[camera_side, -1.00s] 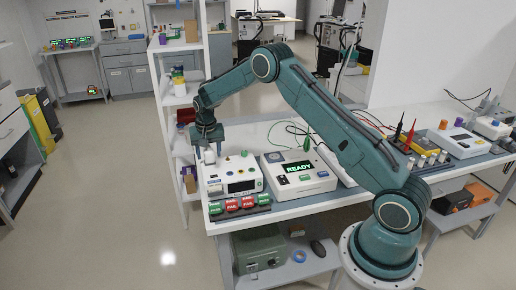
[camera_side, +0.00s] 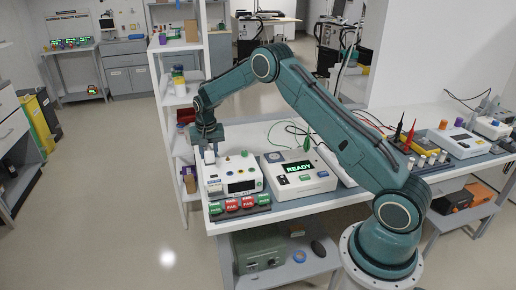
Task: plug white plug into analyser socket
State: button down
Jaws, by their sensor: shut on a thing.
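My gripper (camera_side: 209,152) points down over the back left part of a white device (camera_side: 236,176) at the left end of the bench. It is shut on a small white plug (camera_side: 209,157), which shows between the fingers. The plug is at or just above the device's top. I cannot tell whether it touches or sits in a socket, as the fingers and the small size hide the contact. Which device is the analyser is not readable. A second white device (camera_side: 298,178) with a green READY display stands just to the right.
A strip of red and green PASS/FAIL blocks (camera_side: 240,204) lies along the front of the left device. A white shelf rack (camera_side: 172,100) rises close behind my gripper. Cables and a green clip (camera_side: 307,144) lie behind the READY device. Red and black probes (camera_side: 409,137) stand further right.

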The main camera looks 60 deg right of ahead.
jog(key=shift+r, duration=0.4)
jog(key=shift+r, duration=0.35)
jog(key=shift+r, duration=0.7)
jog(key=shift+r, duration=0.35)
jog(key=shift+r, duration=0.8)
dwell(0.3)
jog(key=s+d+r, duration=0.2)
jog(key=s+d, duration=1.4)
jog(key=s, duration=0.1)
jog(key=shift+s+d, duration=0.15)
jog(key=shift+s, duration=0.2)
